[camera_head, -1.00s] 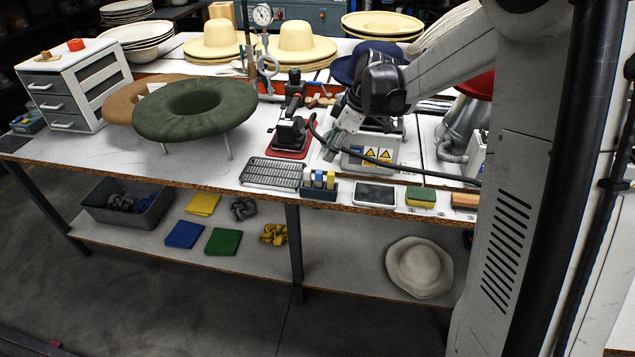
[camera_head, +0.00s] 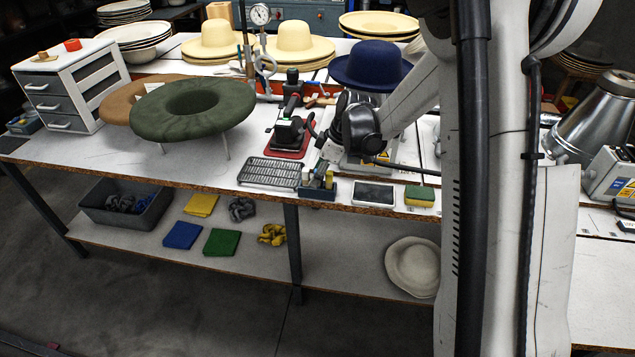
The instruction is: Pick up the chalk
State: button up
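Upright chalk sticks (camera_head: 329,180) stand in a small dark blue holder (camera_head: 317,193) at the front edge of the workbench. A yellow one shows on the right, and part of another shows on the left. My gripper (camera_head: 318,174) reaches down from the right over the holder, with its fingertips at or just above the chalk. It covers the middle sticks. The fingers are too small and dark to tell whether they are open, shut, or touching a stick.
A metal grate (camera_head: 269,173) lies left of the holder. A dark-topped tray (camera_head: 373,194) and a yellow-green sponge (camera_head: 419,196) lie to the right. An iron on a red mat (camera_head: 290,145) stands behind.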

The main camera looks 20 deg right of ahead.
jog(key=shift+c, duration=0.5)
grip_shut()
notch_tip(320, 180, up, 10)
jog(key=shift+r, duration=0.1)
